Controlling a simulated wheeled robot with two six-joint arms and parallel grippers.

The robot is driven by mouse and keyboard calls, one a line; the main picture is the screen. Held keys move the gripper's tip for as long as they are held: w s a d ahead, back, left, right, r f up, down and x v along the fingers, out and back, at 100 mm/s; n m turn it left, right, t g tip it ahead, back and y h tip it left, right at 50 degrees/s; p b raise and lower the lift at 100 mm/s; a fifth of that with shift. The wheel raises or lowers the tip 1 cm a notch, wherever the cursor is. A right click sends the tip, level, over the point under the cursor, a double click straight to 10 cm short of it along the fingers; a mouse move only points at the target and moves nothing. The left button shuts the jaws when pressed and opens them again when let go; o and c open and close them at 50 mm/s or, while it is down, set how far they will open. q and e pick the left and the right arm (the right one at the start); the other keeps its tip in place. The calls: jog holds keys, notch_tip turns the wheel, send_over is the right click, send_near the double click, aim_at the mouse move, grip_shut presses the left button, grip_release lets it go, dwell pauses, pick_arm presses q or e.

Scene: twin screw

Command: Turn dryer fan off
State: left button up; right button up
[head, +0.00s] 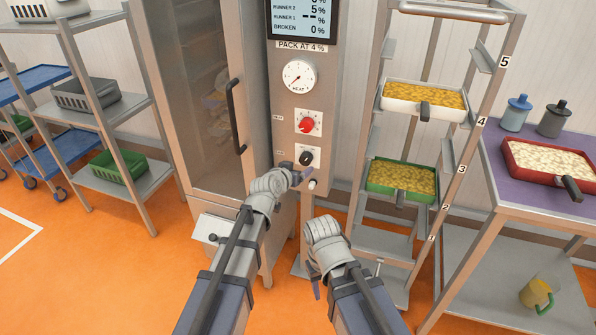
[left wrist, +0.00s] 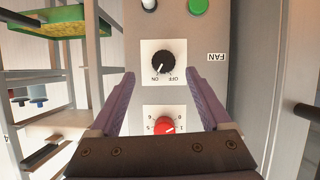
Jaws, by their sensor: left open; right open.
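The dryer's black fan knob (head: 306,157) is the lowest knob on the grey control panel (head: 287,100). In the left wrist view the knob (left wrist: 163,64) sits on a white plate marked ON and OFF, beside a FAN label (left wrist: 216,57). Which mark its pointer faces is too small to tell. My left gripper (head: 303,178) is open just below the knob in the head view. In the wrist view its purple fingers (left wrist: 160,75) stand apart on either side of the knob's plate. My right gripper (head: 316,288) hangs lower, open and empty, away from the panel.
A red knob (head: 307,124) and a heat dial (head: 298,75) are above the fan knob. The dryer door handle (head: 236,116) stands out to the left. A tray rack (head: 440,150) is at the right. A green button (left wrist: 198,6) shows in the wrist view.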

aim_at(304, 162)
pick_arm(q)
jog(key=b+x, duration=0.1)
jog(key=x, duration=0.1)
jog(key=b+x, duration=0.1)
jog(key=x, duration=0.2)
jog(key=b+x, duration=0.1)
jog(key=x, duration=0.2)
jog(key=shift+w+a+r, duration=0.15)
jog(key=shift+a+r, duration=0.05)
jog(key=shift+a, duration=0.05)
grip_shut()
dwell(0.5)
